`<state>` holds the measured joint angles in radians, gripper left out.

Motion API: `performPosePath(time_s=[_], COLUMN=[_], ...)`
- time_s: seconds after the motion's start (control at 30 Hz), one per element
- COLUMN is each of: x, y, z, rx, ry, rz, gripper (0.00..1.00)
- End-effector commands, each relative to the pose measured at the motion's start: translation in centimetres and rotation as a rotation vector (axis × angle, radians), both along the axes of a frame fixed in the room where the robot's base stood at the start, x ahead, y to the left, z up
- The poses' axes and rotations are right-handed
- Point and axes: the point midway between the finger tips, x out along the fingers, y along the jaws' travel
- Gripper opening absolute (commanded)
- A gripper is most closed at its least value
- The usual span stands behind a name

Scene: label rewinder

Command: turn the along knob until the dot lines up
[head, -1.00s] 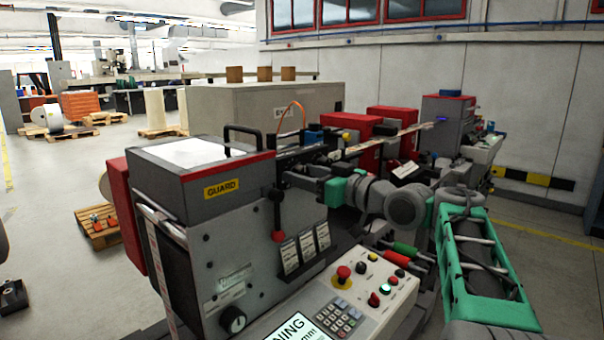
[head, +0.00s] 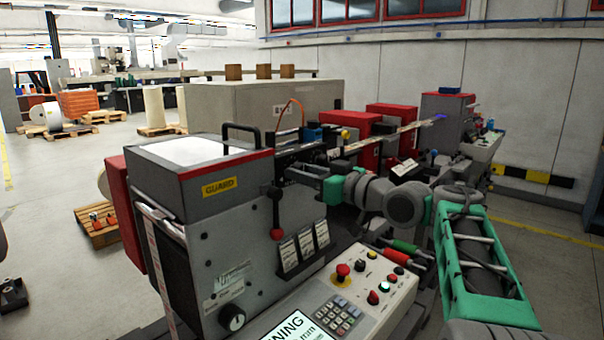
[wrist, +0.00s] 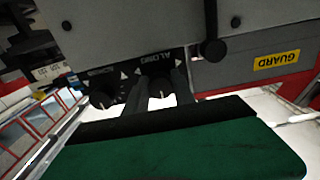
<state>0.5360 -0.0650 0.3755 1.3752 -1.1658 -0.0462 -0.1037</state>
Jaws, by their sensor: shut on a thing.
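The along knob (wrist: 156,86) is a dark round knob with a white pointer mark, under the ALONG label (wrist: 157,59) on a black panel in the wrist view. My gripper (wrist: 158,96) has one dark finger on each side of this knob and is shut on it. In the head view my gripper (head: 298,172) reaches in beside the grey guard housing, and the knob cannot be made out there. I cannot make out the dot or whether the pointer lines up with it.
A second dark knob (wrist: 103,97) sits close left of my fingers. The control panel (head: 352,310) with buttons is below. The yellow GUARD label (head: 219,187) is on the housing.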

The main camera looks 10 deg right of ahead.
Motion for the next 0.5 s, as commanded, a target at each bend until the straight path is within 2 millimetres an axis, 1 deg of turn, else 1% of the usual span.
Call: performPosePath(time_s=[0.27,0.5], x=[-0.07,-0.09], y=[-0.03,-0.06], z=[0.05,0.12], rx=[0.060,0.184], ry=[0.046,0.137], rz=[0.005,0.004], gripper=[0.00,0.00])
